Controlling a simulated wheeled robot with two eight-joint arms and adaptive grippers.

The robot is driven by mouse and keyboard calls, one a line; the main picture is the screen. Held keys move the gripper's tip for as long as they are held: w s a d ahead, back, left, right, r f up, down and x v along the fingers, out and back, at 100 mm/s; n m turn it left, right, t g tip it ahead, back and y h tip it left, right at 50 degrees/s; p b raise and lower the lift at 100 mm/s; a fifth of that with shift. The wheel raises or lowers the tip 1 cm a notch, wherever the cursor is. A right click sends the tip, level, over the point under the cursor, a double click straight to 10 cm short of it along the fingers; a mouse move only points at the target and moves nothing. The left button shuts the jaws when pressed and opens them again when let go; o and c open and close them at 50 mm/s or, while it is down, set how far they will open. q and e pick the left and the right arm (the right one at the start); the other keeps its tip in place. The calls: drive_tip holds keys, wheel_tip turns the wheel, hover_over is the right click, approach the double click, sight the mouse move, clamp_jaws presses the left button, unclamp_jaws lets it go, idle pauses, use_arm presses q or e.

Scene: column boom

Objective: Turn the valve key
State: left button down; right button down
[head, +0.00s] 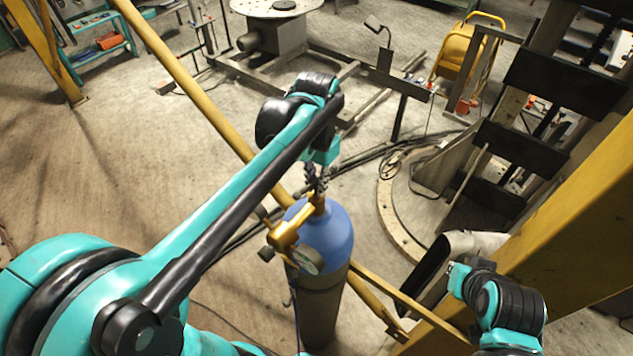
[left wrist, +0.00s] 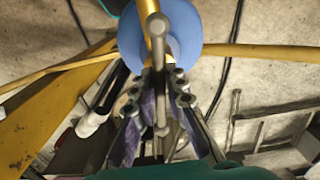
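A gas cylinder (head: 325,235) with a blue top and grey body stands upright near the middle of the head view. Its blue top also shows in the left wrist view (left wrist: 210,30). A brass regulator (head: 284,238) with a round gauge (head: 307,262) sits at its neck. My left gripper (head: 317,184) points down just above the cylinder's valve. In the left wrist view, a grey bar with rounded ends, seemingly the valve key (left wrist: 157,80), lies between the two fingers. Whether the fingers press on it is unclear. My right arm shows at lower right; its fingers are not visible.
A yellow rail (head: 190,80) runs diagonally behind the cylinder. A large yellow beam (head: 570,215) and dark column structure stand at right. Cables (head: 375,157) lie on the floor behind. Open floor (head: 110,150) extends at left.

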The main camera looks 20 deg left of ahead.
use_arm(q)
drive_tip(key=shift+n+b, duration=0.5)
drive_tip(key=shift+n, duration=0.6)
drive_tip(key=c, duration=1.6)
unclamp_jaws()
drive_tip(key=shift+o, duration=0.2)
drive_tip(key=shift+r, duration=0.1)
wheel_tip(320, 180, up, 12)
